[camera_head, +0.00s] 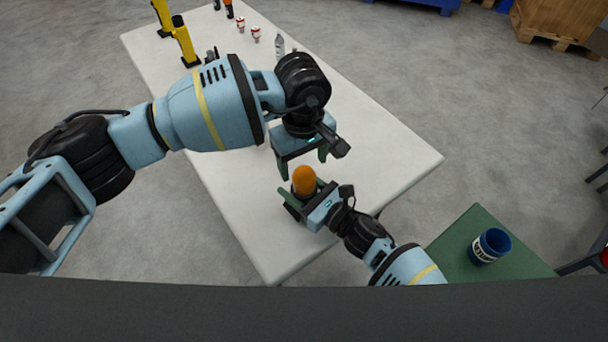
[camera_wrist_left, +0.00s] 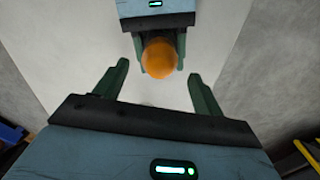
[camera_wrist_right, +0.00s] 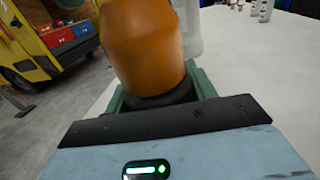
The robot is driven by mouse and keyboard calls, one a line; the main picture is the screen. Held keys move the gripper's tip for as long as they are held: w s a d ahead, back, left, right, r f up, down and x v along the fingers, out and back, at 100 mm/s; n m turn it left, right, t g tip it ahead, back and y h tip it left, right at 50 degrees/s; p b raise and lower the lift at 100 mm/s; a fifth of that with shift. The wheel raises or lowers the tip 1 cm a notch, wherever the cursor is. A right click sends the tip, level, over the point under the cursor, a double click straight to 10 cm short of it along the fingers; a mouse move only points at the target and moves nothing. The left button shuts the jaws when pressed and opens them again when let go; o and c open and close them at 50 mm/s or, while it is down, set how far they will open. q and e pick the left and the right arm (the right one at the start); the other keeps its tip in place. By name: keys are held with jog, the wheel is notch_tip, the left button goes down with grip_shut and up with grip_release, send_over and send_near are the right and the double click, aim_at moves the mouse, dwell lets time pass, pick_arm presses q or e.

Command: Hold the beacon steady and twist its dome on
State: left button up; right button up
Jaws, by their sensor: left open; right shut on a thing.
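The beacon shows an orange dome (camera_head: 304,180) on top of a dark base (camera_wrist_right: 160,97), upright on the white table. My right gripper (camera_head: 302,197) is shut on the beacon's base, low down, with a green finger on each side. The dome also shows from above in the left wrist view (camera_wrist_left: 160,58). I cannot tell whether the dome is fully seated. My left gripper (camera_head: 304,163) is open and empty. It hangs just above and behind the beacon, and its fingers (camera_wrist_left: 159,88) point down, apart from the dome.
The white table (camera_head: 390,150) has clear room to the right of the beacon. Yellow posts (camera_head: 184,42), small red-and-white cans (camera_head: 255,33) and a grey-white bottle (camera_head: 279,46) stand toward the far end. A blue cup (camera_head: 489,246) is on a green surface (camera_head: 475,222) at the lower right.

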aim_at(304, 170)
pick_arm(q)
notch_tip(304, 170, down, 6)
jog(key=shift+r, duration=0.1)
dwell(0.4)
jog(key=c, duration=1)
